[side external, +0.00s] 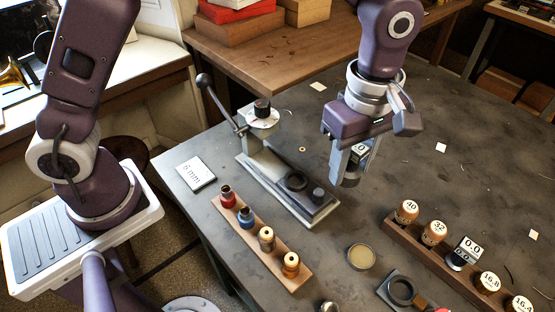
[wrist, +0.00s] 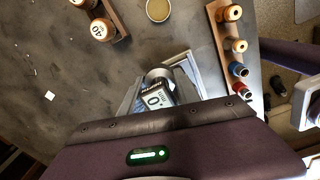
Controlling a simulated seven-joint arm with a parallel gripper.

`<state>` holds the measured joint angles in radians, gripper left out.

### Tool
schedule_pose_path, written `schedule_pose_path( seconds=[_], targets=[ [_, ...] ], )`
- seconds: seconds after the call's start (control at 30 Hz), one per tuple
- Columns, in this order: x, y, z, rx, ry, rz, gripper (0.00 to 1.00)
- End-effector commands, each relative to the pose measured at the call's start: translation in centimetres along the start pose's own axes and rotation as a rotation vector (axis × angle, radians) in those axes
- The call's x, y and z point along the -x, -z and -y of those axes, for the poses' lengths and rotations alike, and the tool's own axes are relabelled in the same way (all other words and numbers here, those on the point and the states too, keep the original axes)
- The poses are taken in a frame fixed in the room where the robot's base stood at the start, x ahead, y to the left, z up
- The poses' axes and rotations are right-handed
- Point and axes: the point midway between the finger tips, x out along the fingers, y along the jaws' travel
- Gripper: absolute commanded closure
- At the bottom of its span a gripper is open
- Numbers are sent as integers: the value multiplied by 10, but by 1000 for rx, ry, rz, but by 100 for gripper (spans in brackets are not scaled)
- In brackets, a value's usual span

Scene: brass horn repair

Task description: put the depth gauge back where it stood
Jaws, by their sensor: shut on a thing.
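My gripper (side external: 352,178) is shut on the depth gauge (side external: 361,152), a small dark cylinder with a white display face, held above the table just right of the lever press. In the wrist view the gauge (wrist: 155,100) sits between the fingers (wrist: 162,85), and a large 0 shows on its face. The fingers hide part of its body. In the side view, another piece with a 0.0 display (side external: 467,247) stands in the wooden rack (side external: 437,259) at the right, among numbered round pieces.
The lever press (side external: 289,187) stands left of my gripper. A wooden strip (side external: 254,247) holds several coloured spools. A 6 mm card (side external: 196,173), a round dish (side external: 361,256) and a ring on a dark plate (side external: 401,290) lie on the table. The table behind the rack is mostly clear.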

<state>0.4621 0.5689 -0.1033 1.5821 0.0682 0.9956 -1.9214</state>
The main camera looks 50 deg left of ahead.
Motion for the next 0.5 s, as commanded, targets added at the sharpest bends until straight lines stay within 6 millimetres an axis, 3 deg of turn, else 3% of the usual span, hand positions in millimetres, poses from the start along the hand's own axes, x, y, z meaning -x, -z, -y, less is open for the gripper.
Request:
schedule_pose_path(
  seconds=[0.1, 0.2, 0.5],
  targets=[
    [-28, -15, -39, -9, 2, 0, 100],
    [-42, -22, -57, -17, -1, 1, 100],
    [-48, -25, -64, -23, -3, 3, 100]
  ],
)
